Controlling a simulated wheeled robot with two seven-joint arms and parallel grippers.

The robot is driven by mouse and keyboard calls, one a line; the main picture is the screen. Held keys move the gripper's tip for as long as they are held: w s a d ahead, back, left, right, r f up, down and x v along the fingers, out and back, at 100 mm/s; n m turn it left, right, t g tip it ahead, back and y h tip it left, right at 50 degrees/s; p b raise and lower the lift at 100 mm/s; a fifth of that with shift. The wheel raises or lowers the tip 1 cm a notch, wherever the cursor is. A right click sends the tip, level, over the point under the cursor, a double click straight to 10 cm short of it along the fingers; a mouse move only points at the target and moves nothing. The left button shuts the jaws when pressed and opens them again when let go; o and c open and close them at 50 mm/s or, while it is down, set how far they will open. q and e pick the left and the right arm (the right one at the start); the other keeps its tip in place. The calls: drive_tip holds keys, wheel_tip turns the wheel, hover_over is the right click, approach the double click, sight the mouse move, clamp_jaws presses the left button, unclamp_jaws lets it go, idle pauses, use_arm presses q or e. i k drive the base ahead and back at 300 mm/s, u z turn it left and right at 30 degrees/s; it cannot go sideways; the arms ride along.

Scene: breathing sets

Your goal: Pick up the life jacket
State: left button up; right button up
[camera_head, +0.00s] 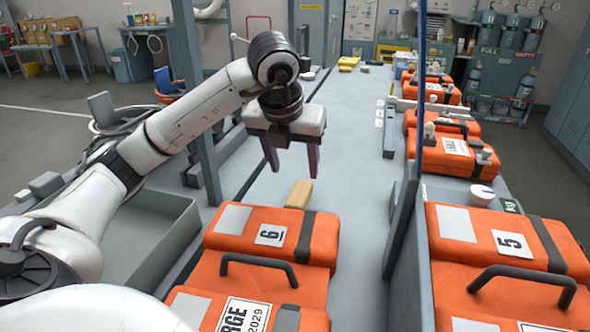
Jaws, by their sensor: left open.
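I cannot tell for sure which item is the life jacket; the orange packs are the likeliest match. An orange pack marked 6 (305,237) lies on the grey bench at the lower middle, with a white label, a dark strap and a black handle. An orange pack marked 5 (470,222) lies at the lower right. My left gripper (292,170) is open and points down above the bench, beyond the pack marked 6. Nothing shows between its fingers. A small tan block (298,194) lies on the bench near the fingertips. My right gripper is out of view.
More orange packs (426,152) line the right side of the bench. A blue-grey upright post (421,80) and low divider stand between the two rows. A grey bin (185,222) is at the left. The bench middle (340,150) is largely clear.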

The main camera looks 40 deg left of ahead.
sight(260, 268)
drive_tip(key=u, duration=1.3)
drive_tip(key=k, duration=0.2)
